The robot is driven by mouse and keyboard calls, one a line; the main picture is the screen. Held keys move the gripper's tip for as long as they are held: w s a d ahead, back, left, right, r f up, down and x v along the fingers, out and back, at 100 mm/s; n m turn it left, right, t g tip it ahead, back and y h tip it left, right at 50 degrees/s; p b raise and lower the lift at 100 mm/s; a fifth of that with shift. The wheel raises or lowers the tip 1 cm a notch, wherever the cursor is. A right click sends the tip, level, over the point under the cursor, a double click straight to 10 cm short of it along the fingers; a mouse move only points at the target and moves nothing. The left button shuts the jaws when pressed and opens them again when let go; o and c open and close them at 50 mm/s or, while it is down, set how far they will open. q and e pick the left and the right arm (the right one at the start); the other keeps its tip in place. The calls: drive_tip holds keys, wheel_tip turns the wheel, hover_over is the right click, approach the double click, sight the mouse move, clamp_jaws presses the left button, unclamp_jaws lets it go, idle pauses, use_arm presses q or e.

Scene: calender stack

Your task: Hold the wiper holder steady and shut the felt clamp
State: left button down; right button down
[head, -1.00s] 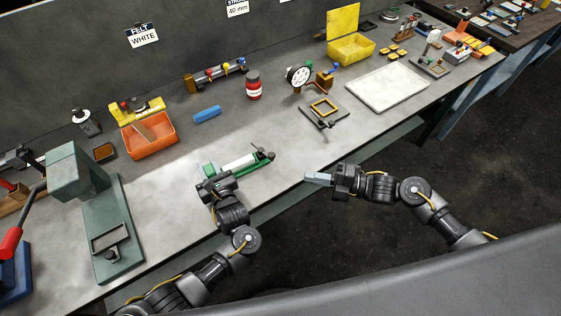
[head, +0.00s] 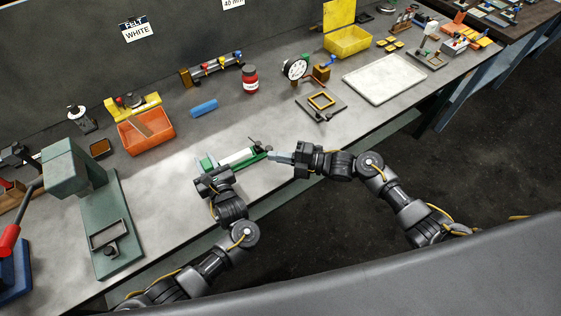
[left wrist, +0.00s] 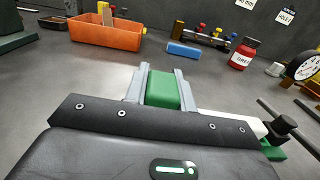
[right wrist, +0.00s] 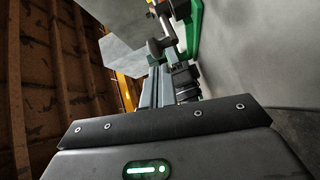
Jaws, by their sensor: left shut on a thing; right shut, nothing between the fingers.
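The wiper holder (head: 249,160) is a green bar lying near the front edge of the bench, with a white felt strip (head: 236,156) along it. The dark felt clamp (left wrist: 284,126) with its thin lever is at the holder's right end; whether it is fully down I cannot tell. My left gripper (head: 207,168) is shut on the holder's green left end block (left wrist: 163,90). My right gripper (head: 272,157) is shut and empty, its fingertips close beside the clamp end. In the right wrist view the fingers (right wrist: 157,85) point at the clamp parts; contact is unclear.
An orange bin (head: 146,133), a blue block (head: 204,108) and a red jar (head: 250,80) stand behind the holder. A green press (head: 100,215) is at left. A dial gauge (head: 295,68) and a pale tray (head: 384,79) are to the right. Bench around the holder is clear.

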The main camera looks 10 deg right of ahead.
drive_tip(key=shift+w+d+n+g+y, duration=0.35)
drive_tip(key=shift+n+g, duration=0.25)
drive_tip(key=shift+g, duration=0.25)
drive_tip(key=shift+w+d+n+g+y, duration=0.3)
drive_tip(key=shift+n+g, duration=0.3)
drive_tip(key=shift+g, duration=0.25)
drive_tip(key=shift+w+d+n+g, duration=0.4)
drive_tip(key=shift+w+d, duration=0.05)
drive_tip(key=shift+w, duration=0.05)
drive_tip(key=shift+w+d, duration=0.35)
drive_tip(key=shift+w, duration=0.2)
drive_tip(key=shift+w+d, duration=0.3)
drive_tip(key=shift+w, duration=0.2)
drive_tip(key=shift+w+d, duration=0.15)
drive_tip(key=shift+w, duration=0.55)
drive_tip(key=shift+w+d, duration=0.15)
drive_tip(key=shift+w, duration=0.55)
drive_tip(key=shift+s, duration=0.1)
wheel_tip(320, 180, up, 10)
